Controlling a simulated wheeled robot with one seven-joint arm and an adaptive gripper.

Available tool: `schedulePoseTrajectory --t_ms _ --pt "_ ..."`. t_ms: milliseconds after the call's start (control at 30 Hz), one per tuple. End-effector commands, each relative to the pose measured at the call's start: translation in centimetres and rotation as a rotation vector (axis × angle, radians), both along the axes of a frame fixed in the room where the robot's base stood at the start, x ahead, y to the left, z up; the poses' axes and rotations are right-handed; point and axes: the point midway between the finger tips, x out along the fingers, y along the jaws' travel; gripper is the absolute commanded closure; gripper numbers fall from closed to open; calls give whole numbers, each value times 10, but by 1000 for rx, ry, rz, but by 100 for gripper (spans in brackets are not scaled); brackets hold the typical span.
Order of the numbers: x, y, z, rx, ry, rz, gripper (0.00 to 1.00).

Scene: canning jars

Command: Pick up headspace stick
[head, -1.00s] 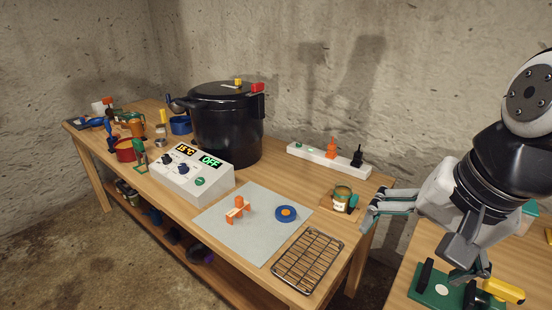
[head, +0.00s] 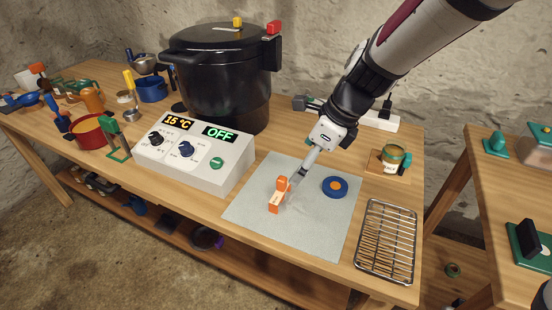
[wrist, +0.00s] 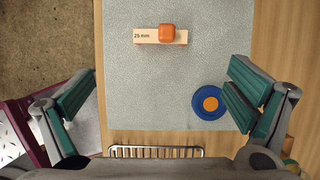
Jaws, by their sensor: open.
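The headspace stick (head: 276,203) is a pale bar with orange parts on the grey mat (head: 318,233). In the wrist view the stick (wrist: 155,36) lies crosswise near the top, marked "25 mm", with an orange block on it. My gripper (head: 297,152) is over the mat, wide open and empty. In the wrist view my gripper (wrist: 164,80) has its green-padded fingers far apart to left and right. The stick shows ahead of the gap between them, with nothing touching it. In the head view one finger reaches down beside the stick and partly covers it.
A blue ring with an orange centre (head: 335,187) lies on the mat. A wire rack (head: 387,242) is at the table's right end, with a labelled jar (head: 391,159) behind it. The control box (head: 193,153) and black canner (head: 222,80) stand left of and behind the mat.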

Motion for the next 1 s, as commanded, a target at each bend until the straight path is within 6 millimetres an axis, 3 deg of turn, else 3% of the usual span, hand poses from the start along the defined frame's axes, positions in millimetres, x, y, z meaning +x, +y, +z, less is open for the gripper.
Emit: schedulePoseTrajectory --t_ms 500,767,1000 --pt "12 28 -73 2 7 -12 2" --pt "13 34 -85 2 6 -12 2" --pt "18 46 -113 3 8 -12 2"
